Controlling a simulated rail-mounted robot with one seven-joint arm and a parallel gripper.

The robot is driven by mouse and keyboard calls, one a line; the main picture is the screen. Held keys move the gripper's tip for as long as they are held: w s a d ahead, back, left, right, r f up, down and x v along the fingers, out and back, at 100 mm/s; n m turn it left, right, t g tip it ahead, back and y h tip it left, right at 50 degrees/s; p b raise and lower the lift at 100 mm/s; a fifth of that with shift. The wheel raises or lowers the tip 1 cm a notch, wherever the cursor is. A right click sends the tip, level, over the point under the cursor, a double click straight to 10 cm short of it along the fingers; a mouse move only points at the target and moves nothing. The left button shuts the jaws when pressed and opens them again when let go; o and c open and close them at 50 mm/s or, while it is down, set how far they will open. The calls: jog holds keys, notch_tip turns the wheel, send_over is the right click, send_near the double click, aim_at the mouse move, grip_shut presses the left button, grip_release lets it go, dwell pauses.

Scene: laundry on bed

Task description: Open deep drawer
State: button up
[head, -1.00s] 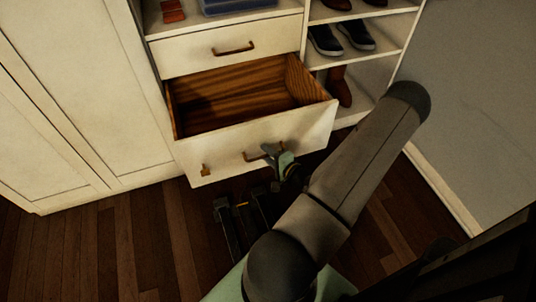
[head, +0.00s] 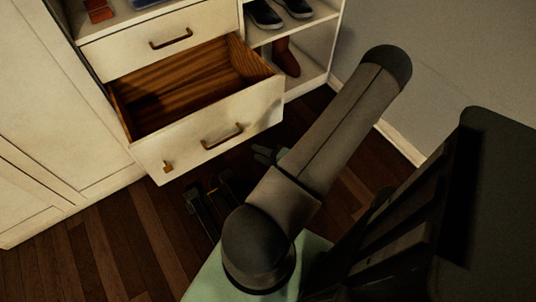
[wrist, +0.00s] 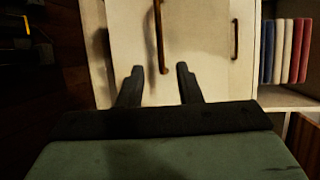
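The deep drawer (head: 255,112) is pulled well out of the white cabinet, and its empty-looking wooden inside shows. Its bronze bar handle (head: 222,138) is on the front panel; in the wrist view the handle (wrist: 158,35) stands upright in the picture.
A closed shallow drawer (head: 160,45) with its own handle is above. Shelves at the right hold dark shoes (head: 265,14) and brown boots (head: 286,57). Wooden floor (head: 100,240) is clear in front of the tall cabinet doors.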

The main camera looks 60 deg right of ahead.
jog(key=shift+v, duration=1.4)
jog(key=w+d+r+n+g+p, duration=0.5)
jog(key=w+r+n+g+p, duration=0.25)
jog(key=w+r, duration=0.2)
jog(key=w+a+r+n+g+h+p, duration=0.1)
jog(key=w+a+r+n+g+p, duration=0.2)
jog(key=r, duration=0.6)
jog(key=w+a+r+n+g+h+p, duration=0.1)
jog(key=w+a+r+n+g+p, duration=0.25)
jog(key=r, duration=0.55)
jog(key=s+a+r+n+y+p, duration=0.1)
jog(key=s+a+r+n+p, duration=0.1)
jog(key=a+r, duration=0.4)
jog(key=s+a+r+n+g+y+p, duration=0.1)
jog(key=a+r, duration=0.5)
jog(key=a, duration=0.6)
jog(key=s+a+r+n+y+p, duration=0.1)
jog(key=s+a+r+n+p, duration=0.2)
jog(key=a+r, duration=0.4)
jog(key=s+a+p, duration=0.1)
jog(key=s+a, duration=0.1)
jog(key=a, duration=0.1)
